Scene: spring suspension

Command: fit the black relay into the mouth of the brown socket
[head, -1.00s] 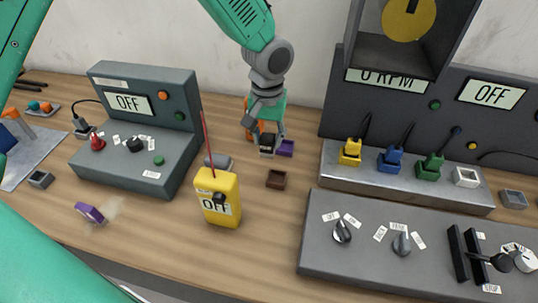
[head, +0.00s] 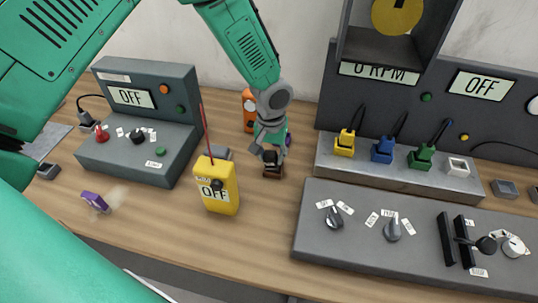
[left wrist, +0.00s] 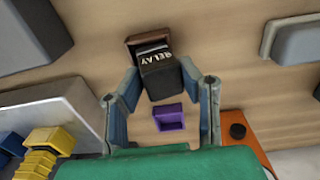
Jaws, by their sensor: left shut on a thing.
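My left gripper (head: 270,149) points down over the table behind the yellow handheld meter and is shut on the black relay (head: 270,158). In the left wrist view the relay (left wrist: 158,79), with its white RELAY label, sits between the two fingers. The brown socket (head: 273,173) is right below the relay in the head view. In the left wrist view the socket (left wrist: 134,46) shows at the relay's far end, partly covered by it. I cannot tell whether the relay's end is inside the mouth or just above it. My right gripper is not in view.
A purple socket (left wrist: 168,117) lies close by, between the fingers in the left wrist view. The yellow meter (head: 220,188) stands to the left of the gripper. The grey control panel (head: 350,225) is to the right. An orange object (head: 249,108) stands behind.

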